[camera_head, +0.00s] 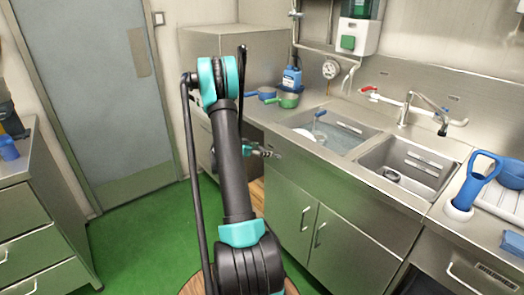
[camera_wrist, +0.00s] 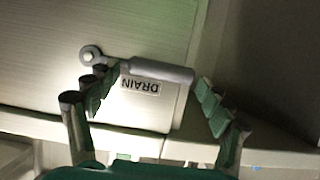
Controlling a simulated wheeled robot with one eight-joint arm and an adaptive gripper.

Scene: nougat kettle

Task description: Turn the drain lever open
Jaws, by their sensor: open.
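In the wrist view the drain lever (camera_wrist: 160,72) is a grey rounded bar lying nearly level, with a round pivot end (camera_wrist: 90,54) at its left. A plate reading "DRAIN" (camera_wrist: 141,86) shows upside down just below the bar. My gripper (camera_wrist: 157,84) is open, with one finger near the lever's left part and the other near its right end. The lever appears between the fingertips; I cannot tell whether either finger touches it. In the head view my gripper (camera_head: 264,152) is small, beside the sink cabinet's left side. The lever is not visible there.
The steel sink unit has a water-filled left basin (camera_head: 338,130) and a right basin (camera_head: 405,170). A blue and a green pan (camera_head: 288,98) stand at its back left. Cabinet doors (camera_head: 318,215) face the green floor (camera_head: 140,235). The floor on the left is clear.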

